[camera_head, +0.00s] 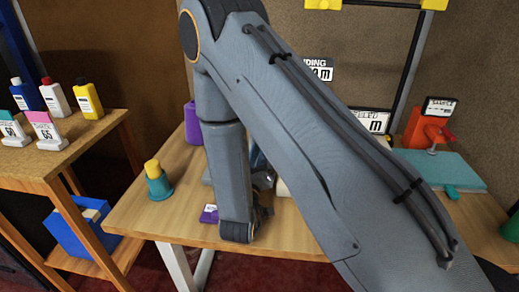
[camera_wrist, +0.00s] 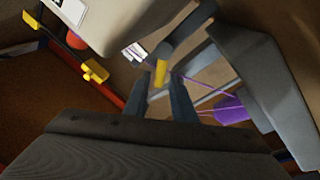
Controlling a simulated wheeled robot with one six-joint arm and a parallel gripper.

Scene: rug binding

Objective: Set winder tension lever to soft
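In the wrist view, the two dark fingers of my gripper (camera_wrist: 161,84) stand apart. A small yellow cylindrical tip (camera_wrist: 161,73) shows between or just beyond the fingertips, with gaps at both sides; I cannot tell its depth. It seems to belong to a dark grey bar (camera_wrist: 186,32), possibly the winder's tension lever. A grey body (camera_wrist: 258,85) is at right, with purple thread passing beside it. In the head view, my arm hides my fingers and most of the winder; only a blue-grey part (camera_head: 258,158) shows. The lever's setting cannot be read.
A purple cone (camera_wrist: 230,108) stands near my gripper; a purple bottle-shaped item (camera_head: 193,123) is at the bench's back. A yellow-topped teal spool (camera_head: 158,180) stands on the wooden bench (camera_head: 150,216). An orange device (camera_head: 425,129) is at right. A pale block (camera_wrist: 115,18) is close at upper left.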

